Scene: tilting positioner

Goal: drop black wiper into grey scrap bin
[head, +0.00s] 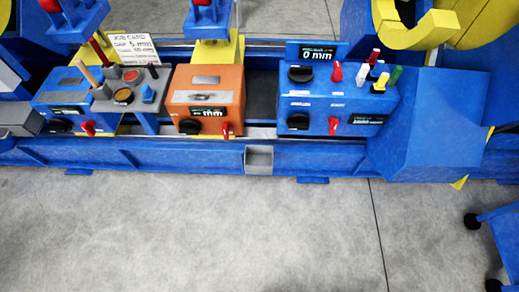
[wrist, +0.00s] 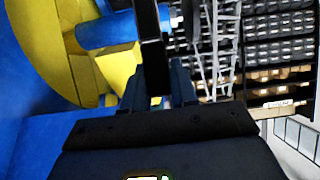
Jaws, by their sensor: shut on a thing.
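In the wrist view my gripper (wrist: 157,88) is shut on a long black bar, which looks like the black wiper (wrist: 150,45). The wiper stands up between the two dark fingers and runs out of the top of the picture. Its far end is not in view. My gripper and the wiper do not show in the head view. No grey scrap bin can be made out for sure. A grey box (head: 18,121) at the left edge of the head view is cut off, and I cannot tell whether it is the bin.
A blue machine bed (head: 200,155) carries an orange box (head: 205,98) and a blue control box (head: 335,100) with knobs and coloured pegs. A grey panel (head: 130,88) is on the left. Shelves (wrist: 275,50) and a yellow curved part (wrist: 50,50) show in the wrist view. The front floor is mostly clear.

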